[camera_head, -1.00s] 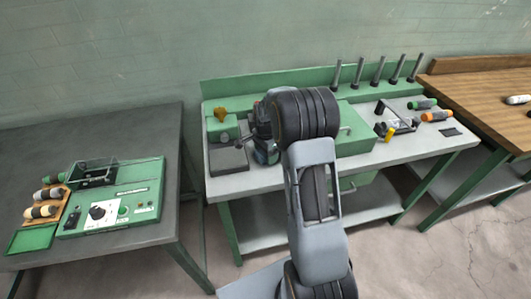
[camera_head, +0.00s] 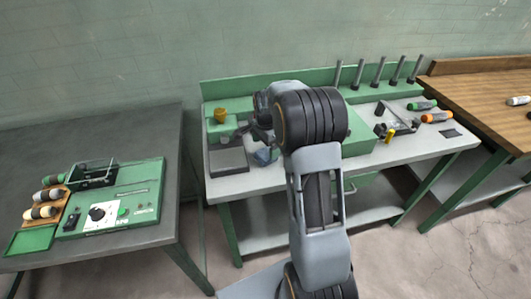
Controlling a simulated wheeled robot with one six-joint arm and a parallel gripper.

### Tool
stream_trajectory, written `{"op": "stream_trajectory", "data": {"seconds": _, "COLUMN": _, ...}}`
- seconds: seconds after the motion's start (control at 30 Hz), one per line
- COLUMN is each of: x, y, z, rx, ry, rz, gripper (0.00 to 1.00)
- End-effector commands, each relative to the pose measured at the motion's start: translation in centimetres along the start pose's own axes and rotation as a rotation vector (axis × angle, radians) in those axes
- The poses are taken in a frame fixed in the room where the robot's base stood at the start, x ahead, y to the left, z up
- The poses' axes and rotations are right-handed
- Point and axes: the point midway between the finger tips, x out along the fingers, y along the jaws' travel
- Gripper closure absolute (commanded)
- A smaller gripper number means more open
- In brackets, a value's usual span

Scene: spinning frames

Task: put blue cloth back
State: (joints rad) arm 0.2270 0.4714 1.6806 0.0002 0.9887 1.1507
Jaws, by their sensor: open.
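A small blue-grey bundle, which looks like the blue cloth (camera_head: 267,156), is on the light grey top of the middle green workbench. It lies just right of a dark flat plate (camera_head: 228,160). My gripper (camera_head: 257,133) is open, partly hidden behind my own arm, and sits just behind and above the cloth. Whether it touches the cloth cannot be told at this size.
A green box (camera_head: 358,133) is right of my arm. Upright dark pegs (camera_head: 376,72) line the back. A green control box (camera_head: 115,198) sits on the left table. The bench's front left is clear.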

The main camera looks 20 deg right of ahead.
Motion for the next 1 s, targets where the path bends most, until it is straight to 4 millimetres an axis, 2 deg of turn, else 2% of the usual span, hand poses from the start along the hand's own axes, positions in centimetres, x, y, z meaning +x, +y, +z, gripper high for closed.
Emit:
{"op": "stream_trajectory", "data": {"seconds": 0.2, "x": -4.2, "y": 0.0, "z": 0.0, "rx": 0.0, "ry": 0.002, "rz": -0.003, "gripper": 0.01}}
{"op": "stream_trajectory", "data": {"seconds": 0.47, "x": -7.0, "y": 0.1, "z": 0.1, "rx": -0.005, "ry": 0.001, "rz": -0.003, "gripper": 0.01}}
{"op": "stream_trajectory", "data": {"seconds": 0.57, "x": -8.3, "y": 0.8, "z": 1.0, "rx": -0.065, "ry": 0.007, "rz": -0.017, "gripper": 0.01}}
{"op": "stream_trajectory", "data": {"seconds": 0.67, "x": -10.0, "y": 2.7, "z": 3.1, "rx": -0.217, "ry": 0.025, "rz": -0.049, "gripper": 0.01}}
{"op": "stream_trajectory", "data": {"seconds": 0.8, "x": -12.0, "y": 7.1, "z": 7.2, "rx": -0.535, "ry": 0.072, "rz": -0.11, "gripper": 0.01}}
{"op": "stream_trajectory", "data": {"seconds": 1.0, "x": -12.2, "y": 13.6, "z": 11.7, "rx": -0.968, "ry": 0.16, "rz": -0.18, "gripper": 0.01}}
